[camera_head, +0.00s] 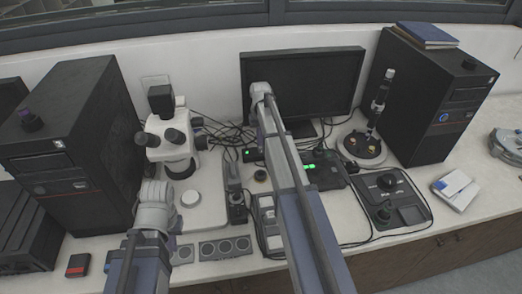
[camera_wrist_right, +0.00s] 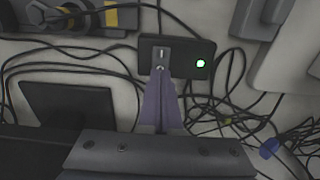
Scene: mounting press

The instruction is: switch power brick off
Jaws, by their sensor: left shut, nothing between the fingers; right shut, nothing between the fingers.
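The power brick (camera_wrist_right: 203,72) is a dark box seen in the right wrist view, with a lit green light on its right end and a small switch plate on its left part. In the head view the brick (camera_head: 252,156) sits on the bench behind my right arm, partly hidden. My right gripper (camera_wrist_right: 160,72) is shut and empty, its tips over the switch plate; I cannot tell whether they touch it. My left gripper (camera_head: 157,190) is shut and empty, in front of the white microscope and away from the brick; its fingertips are hard to make out.
Loose black cables lie around the brick. A microscope (camera_head: 176,140) stands to its left and a monitor (camera_head: 330,85) behind. A dark box with green lights (camera_head: 326,172) and a control unit (camera_head: 410,205) are to the right. PC towers (camera_head: 75,140) flank the bench.

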